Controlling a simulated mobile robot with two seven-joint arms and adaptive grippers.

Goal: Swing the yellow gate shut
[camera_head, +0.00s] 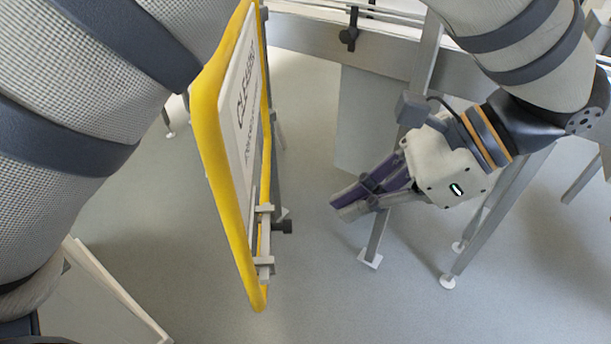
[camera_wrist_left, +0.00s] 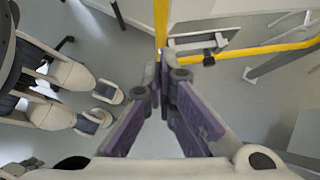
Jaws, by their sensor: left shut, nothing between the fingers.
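The yellow gate (camera_head: 213,130) is in the left middle of the head view, seen almost edge-on. Its yellow tube frame holds a white sign panel (camera_head: 245,105) with dark lettering, and a grey latch-like fitting (camera_head: 264,262) sits near its lower end. My left gripper (camera_head: 343,203) is to the right of the gate in the picture, with a gap of floor showing between them. Its purple-padded fingers are shut and empty. In the left wrist view, the fingertips (camera_wrist_left: 166,78) meet just below yellow tubing of the gate (camera_wrist_left: 240,51). My right gripper does not show.
A grey metal machine frame (camera_head: 390,55) with a rail runs along the top. Slim metal legs (camera_head: 490,215) with round feet stand behind and right of my gripper. A pale panel (camera_head: 115,290) is at lower left. The grey floor (camera_head: 330,290) is clear at lower middle.

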